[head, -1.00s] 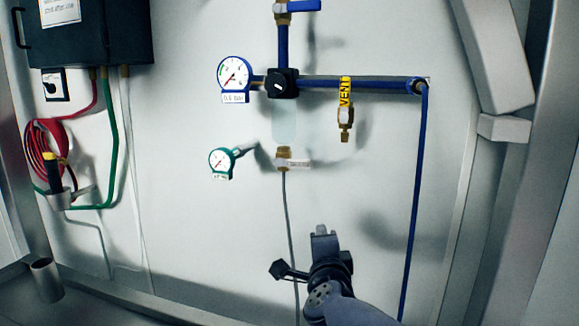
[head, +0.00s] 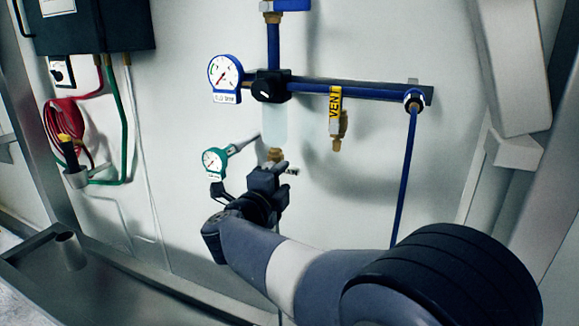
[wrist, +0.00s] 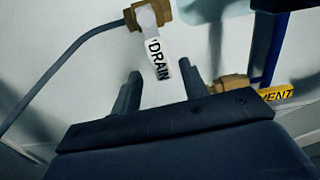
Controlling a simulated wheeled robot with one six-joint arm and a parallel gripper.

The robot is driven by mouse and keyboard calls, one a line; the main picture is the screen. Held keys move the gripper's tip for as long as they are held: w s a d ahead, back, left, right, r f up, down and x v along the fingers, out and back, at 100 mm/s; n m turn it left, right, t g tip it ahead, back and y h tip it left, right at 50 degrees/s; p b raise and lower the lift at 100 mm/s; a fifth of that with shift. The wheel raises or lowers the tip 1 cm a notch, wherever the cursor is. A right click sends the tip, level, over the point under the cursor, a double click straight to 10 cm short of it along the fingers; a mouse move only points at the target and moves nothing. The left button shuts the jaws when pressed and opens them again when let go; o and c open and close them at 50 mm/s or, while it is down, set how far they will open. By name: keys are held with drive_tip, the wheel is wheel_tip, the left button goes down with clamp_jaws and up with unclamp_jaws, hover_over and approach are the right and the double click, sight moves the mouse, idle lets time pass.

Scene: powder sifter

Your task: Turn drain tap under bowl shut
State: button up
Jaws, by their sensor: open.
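The clear bowl (head: 274,126) hangs under the dark regulator knob (head: 270,86) on the blue pipe. The brass drain tap (head: 276,154) is at its lower end, partly hidden by my gripper (head: 267,174) just below it. In the wrist view the brass tap (wrist: 148,12) is at the top, with a white tag reading DRAIN (wrist: 158,58) hanging from it. My gripper (wrist: 160,88) is open, its two fingers standing either side of the tag's lower end. The fingers are short of the brass body. I cannot tell whether they touch the tag.
The brass vent valve (head: 339,124) with a yellow VENT tag (head: 335,102) hangs to the right. A green-rimmed gauge (head: 213,162) sits close to the left of my gripper. A blue-rimmed gauge (head: 225,75) is higher up. A grey hose (wrist: 70,70) leads left from the tap.

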sight(288, 172)
drive_tip(key=x, duration=0.5)
drive_tip(key=shift+p, duration=0.35)
drive_tip(key=shift+s, duration=0.1)
clamp_jaws()
